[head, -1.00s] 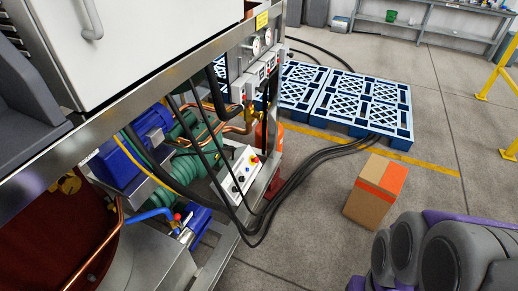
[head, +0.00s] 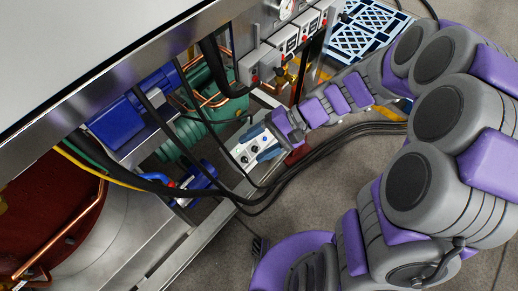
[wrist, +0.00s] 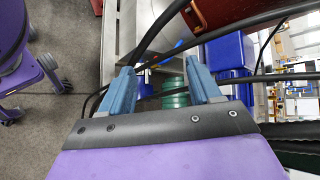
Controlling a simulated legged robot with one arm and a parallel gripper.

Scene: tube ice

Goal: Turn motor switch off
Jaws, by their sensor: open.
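The white control box (head: 247,153) with dark round knobs sits on the machine's lower metal frame in the head view. I take it to hold the motor switch, but which knob that is cannot be told. My gripper (head: 268,150) is at the right end of this box and covers part of it. In the wrist view my gripper (wrist: 160,73) has its two blue fingers spread apart with nothing held between them. The box's knobs cannot be made out in the wrist view. Whether a finger touches the box cannot be told.
Black cables (head: 320,146) loop past the box and run under my arm; they also cross close to the fingers in the wrist view (wrist: 215,35). Blue pallets (head: 362,30) stand on the floor.

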